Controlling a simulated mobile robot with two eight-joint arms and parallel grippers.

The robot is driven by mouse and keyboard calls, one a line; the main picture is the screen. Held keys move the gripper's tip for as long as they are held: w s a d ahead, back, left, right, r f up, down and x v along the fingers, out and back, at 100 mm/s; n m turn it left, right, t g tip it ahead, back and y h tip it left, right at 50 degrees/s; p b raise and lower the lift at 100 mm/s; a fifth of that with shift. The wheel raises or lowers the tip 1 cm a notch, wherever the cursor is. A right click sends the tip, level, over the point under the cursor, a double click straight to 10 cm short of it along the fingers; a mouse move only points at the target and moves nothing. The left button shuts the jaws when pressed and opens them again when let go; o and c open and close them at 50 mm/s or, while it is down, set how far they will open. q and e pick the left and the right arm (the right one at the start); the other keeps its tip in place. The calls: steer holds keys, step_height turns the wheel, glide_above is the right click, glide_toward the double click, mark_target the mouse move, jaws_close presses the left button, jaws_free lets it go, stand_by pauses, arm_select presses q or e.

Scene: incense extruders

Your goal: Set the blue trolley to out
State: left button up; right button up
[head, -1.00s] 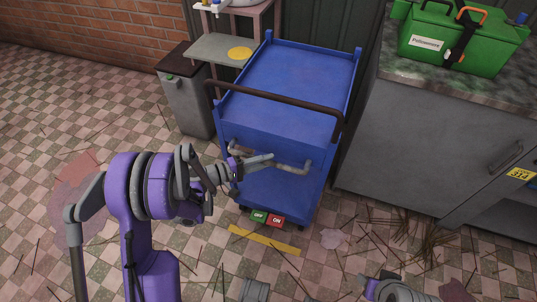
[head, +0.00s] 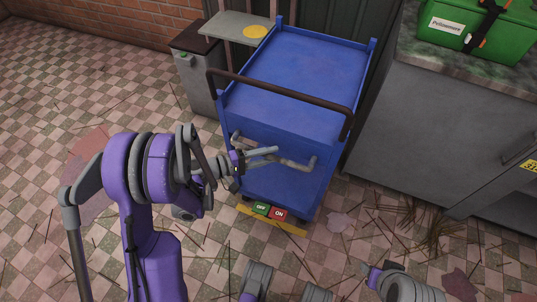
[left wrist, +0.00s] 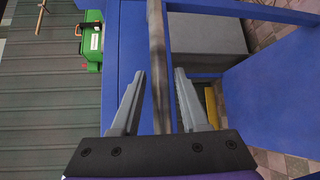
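The blue trolley (head: 300,80) stands right of centre in the head view, with a dark brown top rail (head: 280,93) and a lower grey pull bar (head: 295,165) on its front. My left gripper (head: 268,156) is at this lower bar. In the left wrist view, the bar (left wrist: 158,65) runs between its two fingers (left wrist: 158,85), with gaps on both sides, so the gripper is open around it. The green OFF and red ON pedals (head: 270,211) at the trolley's foot overlap the yellow floor line (head: 285,226). My right arm shows low at the right; its finger state is unclear.
A grey bin (head: 196,75) and a small shelf (head: 230,28) stand behind left. A grey cabinet (head: 430,130) with a green case (head: 475,30) stands close on the right. The tiled floor to the left is mostly clear, with scattered straws.

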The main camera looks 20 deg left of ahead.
arm_select(q)
steer(key=shift+o, duration=0.4)
steer(key=p+v, duration=0.1)
steer(key=v, duration=1)
steer(key=shift+d, duration=0.15)
